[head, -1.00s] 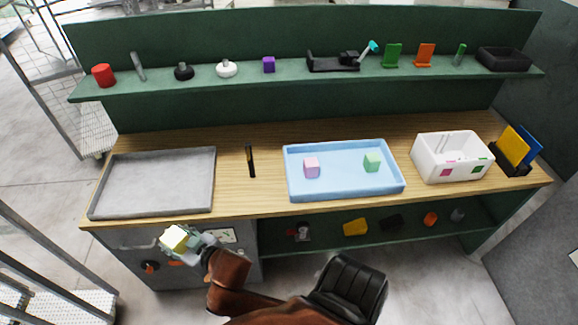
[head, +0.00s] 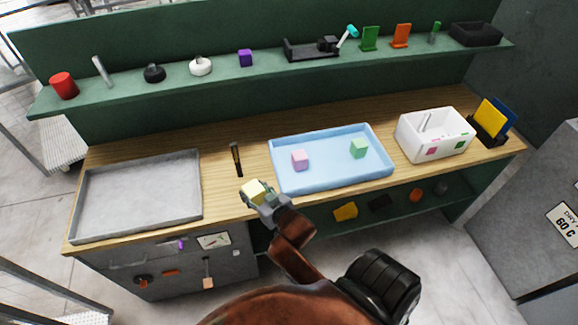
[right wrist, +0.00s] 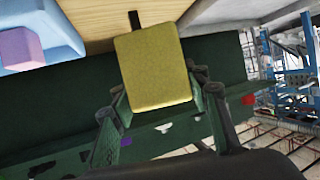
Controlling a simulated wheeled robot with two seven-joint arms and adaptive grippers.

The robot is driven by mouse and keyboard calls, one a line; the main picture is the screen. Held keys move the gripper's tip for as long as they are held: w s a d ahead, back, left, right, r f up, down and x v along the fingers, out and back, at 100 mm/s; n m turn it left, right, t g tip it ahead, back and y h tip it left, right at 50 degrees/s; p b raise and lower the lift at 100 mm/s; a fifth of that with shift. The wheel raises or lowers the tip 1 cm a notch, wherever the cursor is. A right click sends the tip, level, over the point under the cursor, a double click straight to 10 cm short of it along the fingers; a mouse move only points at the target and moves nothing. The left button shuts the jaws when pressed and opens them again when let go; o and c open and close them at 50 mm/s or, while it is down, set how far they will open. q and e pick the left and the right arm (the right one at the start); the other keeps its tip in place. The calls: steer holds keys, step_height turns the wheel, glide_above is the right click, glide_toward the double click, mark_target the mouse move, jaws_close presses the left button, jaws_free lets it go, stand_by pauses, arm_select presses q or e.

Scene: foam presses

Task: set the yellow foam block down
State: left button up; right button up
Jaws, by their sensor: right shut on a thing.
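The yellow foam block (head: 254,191) is held in my right gripper (head: 262,196) at the front edge of the bench, left of the blue tray. In the right wrist view the yellow block (right wrist: 153,68) sits between the two fingers of the gripper (right wrist: 165,100). The blue tray (head: 330,184) holds a pink block (head: 300,160) and a green block (head: 359,148), set apart from each other. A grey tray (head: 82,208) lies empty at the left of the bench. My left gripper is not in view.
A white bin (head: 434,146) and a holder with yellow and blue sheets (head: 490,138) stand at the right. A green shelf (head: 215,80) with several items runs behind.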

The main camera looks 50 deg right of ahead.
steer(key=shift+w+f, duration=0.1)
steer(key=shift+w, duration=0.1)
steer(key=f+x, duration=0.1)
steer(key=x, duration=0.4)
steer(key=s+d+f+x, duration=0.1)
steer(key=x, duration=0.4)
steer(key=b+x, duration=0.1)
steer(key=x, duration=0.4)
steer(key=shift+s+d+f, duration=0.15)
steer(key=shift+d+f, duration=0.05)
steer(key=shift+f, duration=0.25)
steer(key=shift+w+d+f, duration=0.15)
steer(key=shift+w+f, duration=0.3)
steer(key=shift+f, duration=0.15)
step_height(320, 180, down, 3)
steer(key=shift+r+b, duration=0.1)
steer(key=shift+b, duration=0.2)
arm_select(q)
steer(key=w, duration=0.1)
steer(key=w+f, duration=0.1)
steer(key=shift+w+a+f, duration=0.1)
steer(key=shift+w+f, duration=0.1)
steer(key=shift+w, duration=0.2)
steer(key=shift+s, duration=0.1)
arm_select(e)
steer(key=o, duration=0.9)
steer(key=shift+o, duration=0.2)
